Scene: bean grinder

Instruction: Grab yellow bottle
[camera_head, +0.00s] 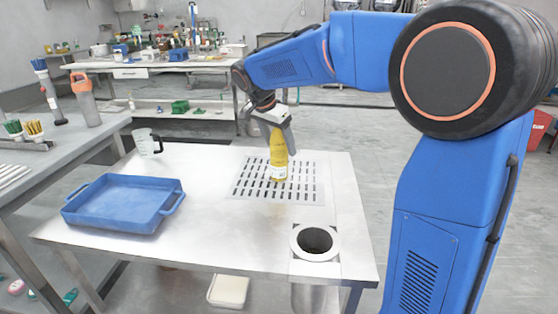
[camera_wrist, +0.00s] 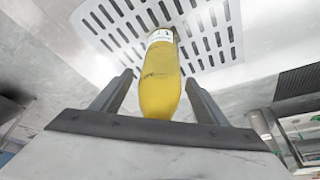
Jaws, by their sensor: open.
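The yellow bottle (camera_head: 278,158) stands upright on the slotted grate of the metal table in the head view. It has a white label near its lower end. In the wrist view the bottle (camera_wrist: 160,80) lies between the two fingers, its yellow body close to the palm. My gripper (camera_head: 275,128) comes down from above around the bottle's upper part. In the wrist view my gripper (camera_wrist: 160,90) is open, with gaps visible between the fingers and the bottle. The head view does not show clearly whether a finger touches it.
A blue tray (camera_head: 122,203) sits at the table's left. A clear measuring cup (camera_head: 147,143) stands at the back left. A round metal opening (camera_head: 314,242) is at the front right. The grate (camera_head: 300,190) around the bottle is otherwise clear.

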